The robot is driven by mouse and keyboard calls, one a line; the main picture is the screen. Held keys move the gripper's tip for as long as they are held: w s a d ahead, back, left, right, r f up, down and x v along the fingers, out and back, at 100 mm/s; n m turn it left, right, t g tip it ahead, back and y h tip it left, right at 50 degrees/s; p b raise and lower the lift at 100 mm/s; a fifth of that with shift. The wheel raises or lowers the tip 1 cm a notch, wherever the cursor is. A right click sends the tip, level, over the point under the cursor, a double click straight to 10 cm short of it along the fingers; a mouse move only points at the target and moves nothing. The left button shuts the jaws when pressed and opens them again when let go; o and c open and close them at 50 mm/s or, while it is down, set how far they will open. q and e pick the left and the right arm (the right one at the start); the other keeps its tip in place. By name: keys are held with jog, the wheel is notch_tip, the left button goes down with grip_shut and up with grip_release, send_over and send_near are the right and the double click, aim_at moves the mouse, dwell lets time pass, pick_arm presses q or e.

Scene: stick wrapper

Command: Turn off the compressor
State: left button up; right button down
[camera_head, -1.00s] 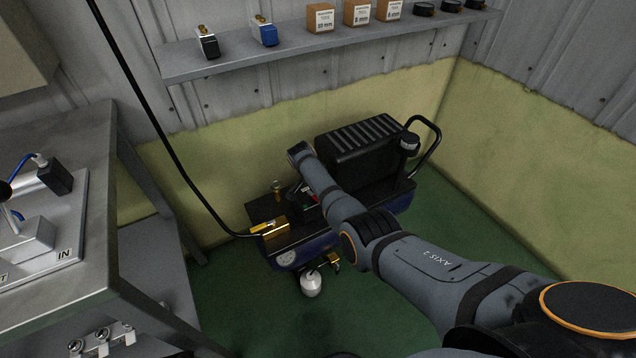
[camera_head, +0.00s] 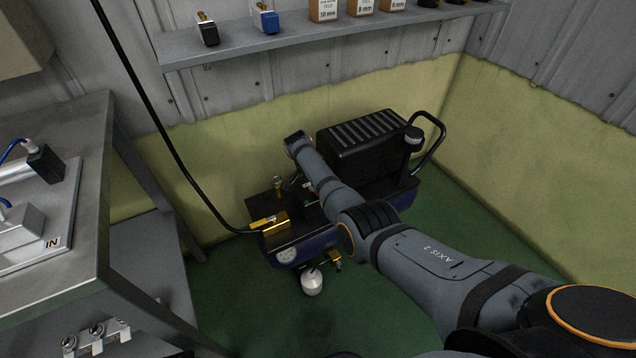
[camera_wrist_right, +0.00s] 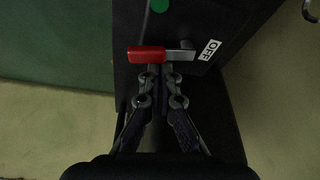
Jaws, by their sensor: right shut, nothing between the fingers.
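The black compressor (camera_head: 365,146) stands on the green floor in the corner, with a brass fitting (camera_head: 277,222) at its left end. In the right wrist view, a red-handled lever (camera_wrist_right: 146,55) points left from its grey pivot, with a white OFF label (camera_wrist_right: 209,50) right of it. A green dot (camera_wrist_right: 159,5) lies above the lever. My right gripper (camera_wrist_right: 160,72) is shut and empty, its tips right at the lever's lower edge; I cannot tell if they touch. My left gripper is not in view.
A black hose (camera_head: 165,130) runs down to the brass fitting. A metal bench (camera_head: 85,215) stands at left and a wall shelf (camera_head: 270,40) above. The green floor in front is clear.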

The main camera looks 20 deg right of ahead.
jog(key=v, duration=1.2)
jog(key=shift+s+f, duration=0.15)
jog(key=shift+f, duration=0.05)
